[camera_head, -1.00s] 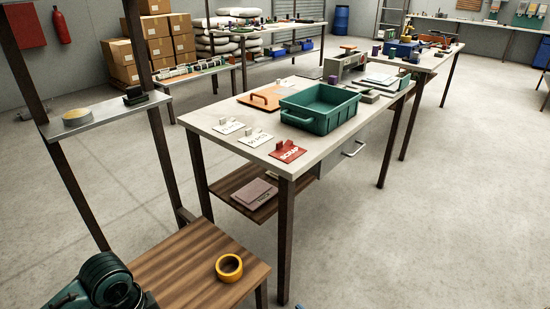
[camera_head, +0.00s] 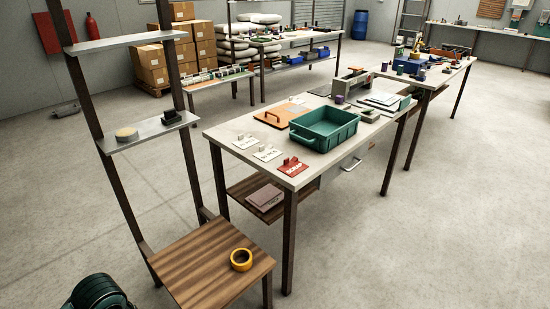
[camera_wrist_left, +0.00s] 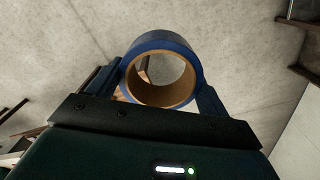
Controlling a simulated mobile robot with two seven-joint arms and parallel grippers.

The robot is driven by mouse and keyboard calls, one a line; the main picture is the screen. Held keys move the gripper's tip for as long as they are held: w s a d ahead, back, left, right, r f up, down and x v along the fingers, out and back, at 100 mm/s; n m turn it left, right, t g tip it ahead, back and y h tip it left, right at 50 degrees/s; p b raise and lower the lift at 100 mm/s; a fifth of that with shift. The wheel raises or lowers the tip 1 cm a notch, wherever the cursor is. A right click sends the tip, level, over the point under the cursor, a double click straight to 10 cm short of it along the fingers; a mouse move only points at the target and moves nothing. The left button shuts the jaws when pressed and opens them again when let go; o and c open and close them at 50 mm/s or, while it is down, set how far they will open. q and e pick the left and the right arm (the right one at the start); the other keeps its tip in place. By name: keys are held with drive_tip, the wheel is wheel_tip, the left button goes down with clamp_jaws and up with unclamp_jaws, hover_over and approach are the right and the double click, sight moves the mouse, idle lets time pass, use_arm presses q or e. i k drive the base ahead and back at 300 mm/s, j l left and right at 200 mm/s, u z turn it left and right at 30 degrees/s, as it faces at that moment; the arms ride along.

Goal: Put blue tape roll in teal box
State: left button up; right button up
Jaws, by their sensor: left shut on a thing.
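The blue tape roll (camera_wrist_left: 190,54), with a brown cardboard core, is between the fingers of my left gripper (camera_wrist_left: 165,75) in the left wrist view. That gripper is shut on it. In the head view only a dark part of my left arm shows at the bottom left, and neither the gripper nor the blue roll shows there. The teal box (camera_head: 323,141) stands open on the white-topped table (camera_head: 238,133). The part of its inside that I can see looks empty. My right gripper is in neither view.
A yellow tape roll (camera_head: 241,259) lies on a low wooden bench (camera_head: 205,275) in front. A shelf rack (camera_head: 146,132) rises at the left. Signs, including a red one (camera_head: 293,167), stand by the teal box. Open floor lies at the right.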

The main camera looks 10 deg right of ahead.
sight(325, 127)
drive_tip(key=i+l, duration=0.2)
drive_tip(key=l, duration=0.2)
drive_tip(key=i+l, duration=0.2)
drive_tip(key=l, duration=0.2)
drive_tip(key=i+l, duration=0.2)
drive_tip(key=l, duration=0.2)
drive_tip(key=i+l, duration=0.2)
drive_tip(key=l, duration=0.2)
drive_tip(key=i+l, duration=0.2)
drive_tip(key=l, duration=0.2)
drive_tip(key=i+l, duration=0.2)
drive_tip(key=l, duration=0.2)
